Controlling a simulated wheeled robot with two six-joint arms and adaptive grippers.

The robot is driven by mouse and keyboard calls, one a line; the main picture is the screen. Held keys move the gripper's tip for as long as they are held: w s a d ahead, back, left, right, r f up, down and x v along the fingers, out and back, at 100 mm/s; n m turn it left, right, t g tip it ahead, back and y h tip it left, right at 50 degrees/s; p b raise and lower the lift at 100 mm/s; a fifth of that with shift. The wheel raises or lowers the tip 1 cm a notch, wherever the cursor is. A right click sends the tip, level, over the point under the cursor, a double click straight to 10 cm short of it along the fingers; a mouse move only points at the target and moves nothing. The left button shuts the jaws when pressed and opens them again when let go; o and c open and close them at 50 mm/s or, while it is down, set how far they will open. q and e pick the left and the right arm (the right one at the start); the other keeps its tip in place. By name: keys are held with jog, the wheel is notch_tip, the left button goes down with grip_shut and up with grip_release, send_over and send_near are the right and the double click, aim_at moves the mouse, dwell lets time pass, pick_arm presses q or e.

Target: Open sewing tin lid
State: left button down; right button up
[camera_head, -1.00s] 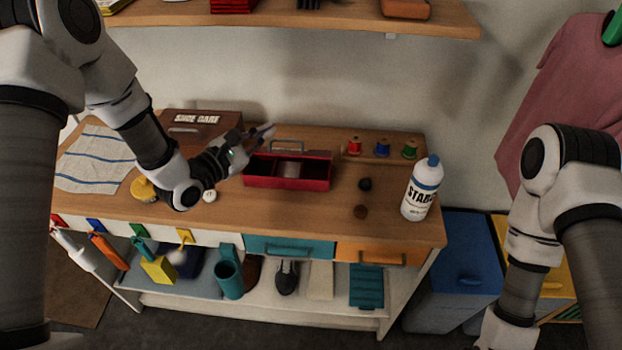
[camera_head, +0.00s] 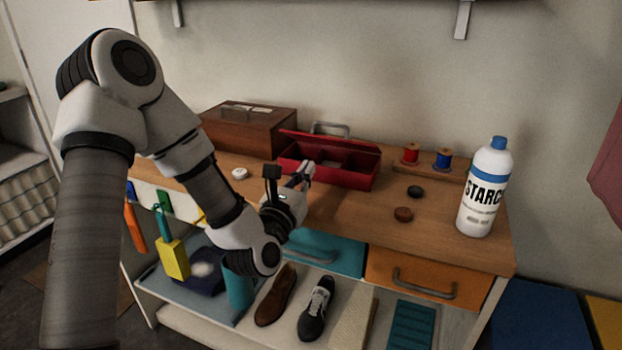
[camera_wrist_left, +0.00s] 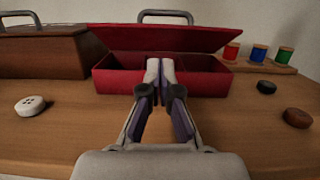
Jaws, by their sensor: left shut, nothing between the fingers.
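The red sewing tin (camera_head: 345,178) stands on the wooden worktop. Its red lid (camera_head: 345,142) is raised along the front and tilted up towards the back, with a grey handle behind its upper edge. The wrist view shows the lid (camera_wrist_left: 160,39) above the open compartments of the tin (camera_wrist_left: 115,82). My left gripper (camera_head: 307,172) is shut and empty at the tin's front. In the wrist view the left fingertips (camera_wrist_left: 160,68) overlap the tin's front wall and opening, below the lid; contact cannot be told. My right gripper is out of view.
A brown box (camera_head: 247,132) stands left of the tin. Thread spools (camera_head: 443,159), a black button (camera_head: 415,191), a brown button (camera_head: 403,214) and a starch bottle (camera_head: 484,190) are to the right. A white button (camera_head: 239,174) lies left.

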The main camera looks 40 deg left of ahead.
aim_at(324, 141)
pick_arm(q)
jog(key=x, duration=0.6)
jog(key=shift+w+a+p, duration=0.25)
jog(key=shift+w+p, duration=0.05)
jog(key=shift+w, duration=0.05)
jog(key=shift+w+a, duration=0.1)
jog(key=shift+w, duration=0.45)
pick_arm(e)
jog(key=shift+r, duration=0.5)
pick_arm(q)
jog(key=shift+r, duration=0.1)
